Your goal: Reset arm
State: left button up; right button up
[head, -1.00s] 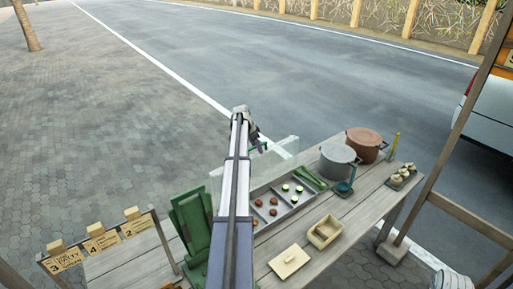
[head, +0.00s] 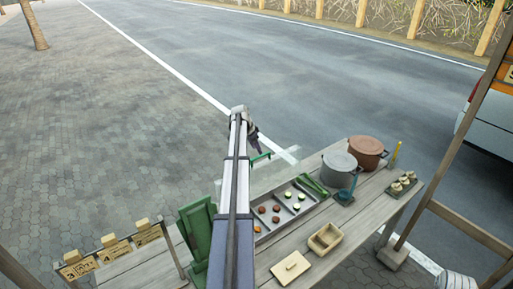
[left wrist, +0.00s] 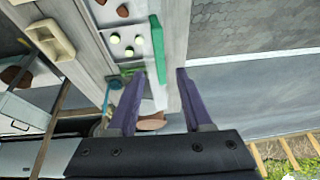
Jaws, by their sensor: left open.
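My left arm reaches up the middle of the head view, over the wooden table (head: 225,272). Its left gripper (head: 256,143) is beyond the table's far edge, small and partly turned away. In the left wrist view the two purple fingers (left wrist: 160,75) are spread apart with nothing held between them. A green strip on the tray's edge shows behind them. My right gripper is in neither view.
A divided tray (head: 286,207) holds brown patties and pale round slices. Beyond it stand a grey pot (head: 339,170) and a brown pot (head: 366,153). A tan box (head: 325,238) and its lid (head: 290,267) lie nearer. Numbered signs (head: 112,247) stand at left.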

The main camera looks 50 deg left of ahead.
pick_arm(q)
jog(key=w+d+f+m+g+b, duration=0.1)
jog(key=d+f+b, duration=0.15)
jog(key=d, duration=1.15)
jog(key=w+d+f+g+h+b, duration=0.1)
jog(key=d+f+b, duration=0.15)
jog(key=d, duration=1.15)
jog(key=w+d+f+m+g+b, duration=0.1)
jog(key=d+f+b, duration=0.15)
jog(key=d, duration=1.15)
jog(key=s+d+f+g+b, duration=0.15)
jog(key=s+d, duration=0.25)
jog(key=d, duration=0.4)
jog(key=s+d+f+t+b, duration=0.1)
jog(key=s+d+f, duration=0.2)
jog(key=d, duration=0.6)
jog(key=s+d+f+g+y+b, duration=0.1)
jog(key=s+d+f+y+b, duration=0.1)
jog(key=s+d, duration=1.2)
jog(key=shift+s+f+m+b, duration=0.4)
jog(key=shift+s+f+b, duration=0.4)
jog(key=shift+s, duration=0.4)
jog(key=shift+r, duration=0.1)
